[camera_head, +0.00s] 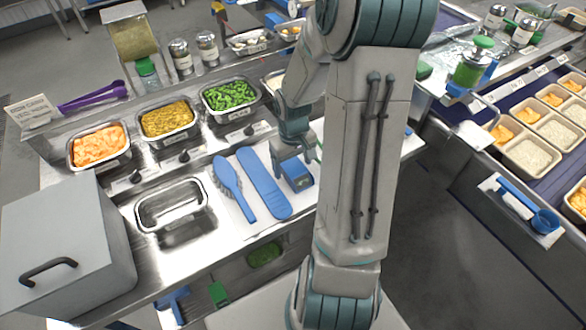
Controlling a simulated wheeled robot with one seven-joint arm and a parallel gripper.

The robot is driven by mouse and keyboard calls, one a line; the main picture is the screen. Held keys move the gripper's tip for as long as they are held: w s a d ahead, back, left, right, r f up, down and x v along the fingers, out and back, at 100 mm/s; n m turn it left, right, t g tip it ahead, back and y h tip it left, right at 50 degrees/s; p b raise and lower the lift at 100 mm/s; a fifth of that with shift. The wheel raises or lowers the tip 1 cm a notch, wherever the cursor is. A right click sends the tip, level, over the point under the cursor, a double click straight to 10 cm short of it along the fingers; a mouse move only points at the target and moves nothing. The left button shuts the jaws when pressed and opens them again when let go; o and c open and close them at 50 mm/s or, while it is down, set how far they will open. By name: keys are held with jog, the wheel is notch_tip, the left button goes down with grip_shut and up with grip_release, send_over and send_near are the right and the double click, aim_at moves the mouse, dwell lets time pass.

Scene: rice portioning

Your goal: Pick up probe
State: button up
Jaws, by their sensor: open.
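A blue block-shaped item (298,176), which looks like the probe, is at the right end of a white mat (240,209) on the steel counter. Its shape is only partly clear, and my arm covers the area to its right. My gripper (303,153) is open, pointing down just above and behind this blue item. The fingers are small and partly hidden, so I cannot tell whether they touch it or stand around it.
A blue brush (229,181) and a blue paddle (264,184) lie left of the item. An empty steel pan (171,206) and a grey lidded box (62,245) stand further left. Food pans, including one with green pieces (229,96), line the back. A blue scoop (541,217) is far right.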

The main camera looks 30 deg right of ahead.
jog(key=shift+f, duration=0.6)
jog(key=c, duration=1.1)
jog(key=shift+o, duration=0.2)
jog(key=shift+r, duration=0.15)
